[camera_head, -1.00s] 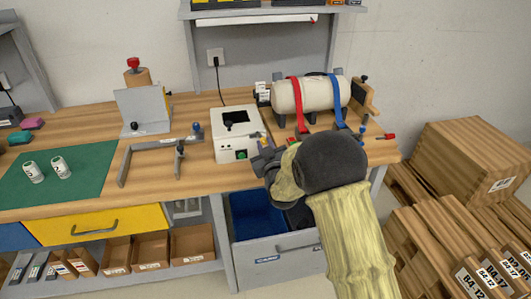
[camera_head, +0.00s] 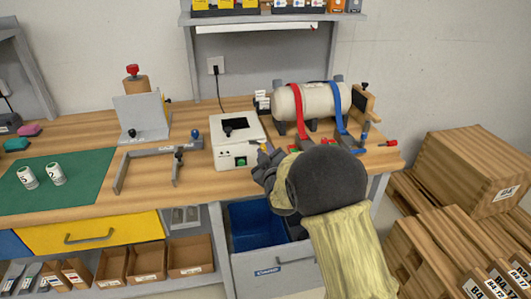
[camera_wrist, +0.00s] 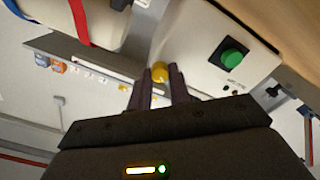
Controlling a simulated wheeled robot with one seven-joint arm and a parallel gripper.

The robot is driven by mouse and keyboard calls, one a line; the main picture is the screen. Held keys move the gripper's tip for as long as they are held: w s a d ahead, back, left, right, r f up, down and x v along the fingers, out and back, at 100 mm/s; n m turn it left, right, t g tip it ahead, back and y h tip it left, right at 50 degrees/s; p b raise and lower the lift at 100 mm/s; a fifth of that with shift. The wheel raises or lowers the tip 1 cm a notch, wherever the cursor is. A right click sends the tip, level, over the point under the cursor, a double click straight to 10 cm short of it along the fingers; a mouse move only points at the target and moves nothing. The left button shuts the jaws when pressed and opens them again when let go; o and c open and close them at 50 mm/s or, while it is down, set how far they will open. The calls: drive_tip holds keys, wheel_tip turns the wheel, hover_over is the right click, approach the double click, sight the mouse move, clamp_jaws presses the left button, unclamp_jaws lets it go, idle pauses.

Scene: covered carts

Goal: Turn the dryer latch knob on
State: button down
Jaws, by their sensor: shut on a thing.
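The dryer looks to be the white box (camera_head: 226,160) on the bench, with a dark window and black knob (camera_head: 228,130) on top and a green button (camera_head: 241,162) on its front. The box and green button (camera_wrist: 232,57) also show in the wrist view. A small yellow knob (camera_wrist: 159,70) by the box's front edge lies between my fingertips. My gripper (camera_wrist: 160,80) is shut on this yellow knob. In the head view my gripper (camera_head: 263,164) is at the box's right front corner, and my forearm hides part of the bench.
A cream cylinder (camera_head: 309,101) with red and blue straps lies right of the box. A metal bracket (camera_head: 150,156) stands to the left. An open drawer with a blue bin (camera_head: 250,222) is below. Wooden crates (camera_head: 470,175) fill the right floor.

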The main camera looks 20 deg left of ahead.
drive_tip(key=c, duration=1.3)
unclamp_jaws()
drive_tip(key=shift+s, duration=0.1)
drive_tip(key=b+v, duration=0.2)
drive_tip(key=v, duration=1.5)
drive_tip(key=shift+s, duration=0.2)
